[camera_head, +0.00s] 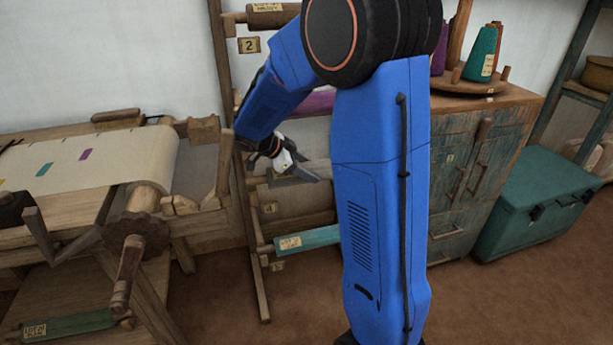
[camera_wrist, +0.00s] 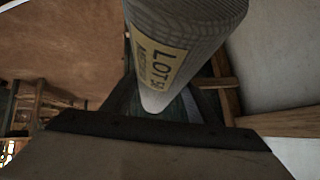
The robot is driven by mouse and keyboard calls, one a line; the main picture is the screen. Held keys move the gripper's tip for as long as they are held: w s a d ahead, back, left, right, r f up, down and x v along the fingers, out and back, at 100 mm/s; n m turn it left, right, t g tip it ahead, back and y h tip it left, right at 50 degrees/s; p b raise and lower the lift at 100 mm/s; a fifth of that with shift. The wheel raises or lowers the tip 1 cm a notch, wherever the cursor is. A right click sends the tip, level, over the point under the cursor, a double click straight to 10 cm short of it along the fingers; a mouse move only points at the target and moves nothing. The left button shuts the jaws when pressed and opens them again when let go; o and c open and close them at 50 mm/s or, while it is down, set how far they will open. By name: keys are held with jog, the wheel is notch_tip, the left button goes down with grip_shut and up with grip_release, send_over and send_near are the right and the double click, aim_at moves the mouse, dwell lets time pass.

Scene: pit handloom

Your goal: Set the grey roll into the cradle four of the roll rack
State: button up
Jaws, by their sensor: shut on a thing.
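The grey roll (camera_wrist: 195,25) shows in the wrist view, with a cream "LOT" label on its side. My gripper (camera_wrist: 155,105) is shut on it, and the roll runs from between the jaws toward the top of the picture. In the head view my gripper (camera_head: 303,172) is in front of the roll rack (camera_head: 233,150), at mid-height and right of its left upright. I cannot clearly pick out the grey roll there. A small tag (camera_head: 268,208), too small to read surely, hangs on the rack below my gripper. My arm hides the rack's right side.
The rack bears a brown roll (camera_head: 272,14) at the top above tag 2 (camera_head: 249,45), a purple roll (camera_head: 316,102) and a low teal roll (camera_head: 310,237). The loom (camera_head: 135,235) stands close at left. A cabinet (camera_head: 465,165) and teal chest (camera_head: 535,200) stand at right.

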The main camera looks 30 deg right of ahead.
jog(key=shift+w+d, duration=0.2)
jog(key=shift+w, duration=0.5)
notch_tip(320, 180, down, 4)
jog(key=shift+r, duration=0.25)
jog(key=o, duration=1.7)
jog(key=shift+o, duration=0.2)
